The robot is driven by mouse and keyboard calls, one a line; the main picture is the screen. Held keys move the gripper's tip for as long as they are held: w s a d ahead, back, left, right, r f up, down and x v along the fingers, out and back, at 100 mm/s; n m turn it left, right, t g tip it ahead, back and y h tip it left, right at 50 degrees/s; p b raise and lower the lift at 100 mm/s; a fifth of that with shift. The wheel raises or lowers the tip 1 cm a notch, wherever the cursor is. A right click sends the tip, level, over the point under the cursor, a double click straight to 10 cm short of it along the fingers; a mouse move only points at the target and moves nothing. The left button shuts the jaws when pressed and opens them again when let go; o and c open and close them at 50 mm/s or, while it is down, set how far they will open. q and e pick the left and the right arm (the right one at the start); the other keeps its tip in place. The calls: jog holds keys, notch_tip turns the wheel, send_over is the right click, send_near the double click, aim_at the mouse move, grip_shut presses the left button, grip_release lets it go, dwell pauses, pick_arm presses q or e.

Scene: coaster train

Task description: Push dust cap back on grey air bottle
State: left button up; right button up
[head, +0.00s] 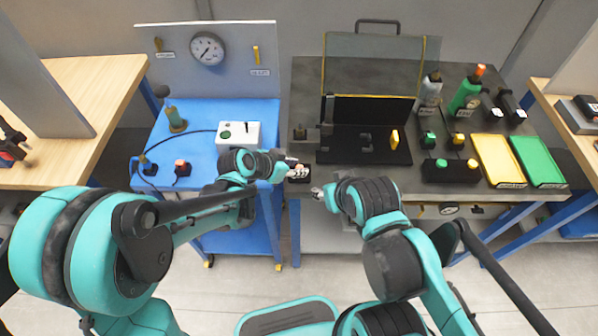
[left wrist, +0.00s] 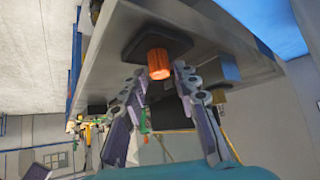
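The grey air bottle (head: 430,92) stands upright at the back right of the dark bench, beside a green bottle (head: 466,95) with an orange top. The grey bottle's top is too small to read clearly. In the head view my left gripper (head: 289,167) is beside that base. My right gripper (head: 318,192) is near the front edge, its fingers unclear.
A black fixture (head: 350,150) with an upright panel stands mid-bench. Yellow (head: 497,160) and green (head: 540,160) trays lie at right, beside several small blocks. A blue cart (head: 200,112) with a gauge panel (head: 232,48) stands left. A gap separates cart and bench.

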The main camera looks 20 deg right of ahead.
pick_arm(q)
jog(key=shift+x, duration=1.25)
jog(key=shift+r, duration=0.1)
jog(key=c, duration=0.6)
jog(key=shift+r, duration=0.15)
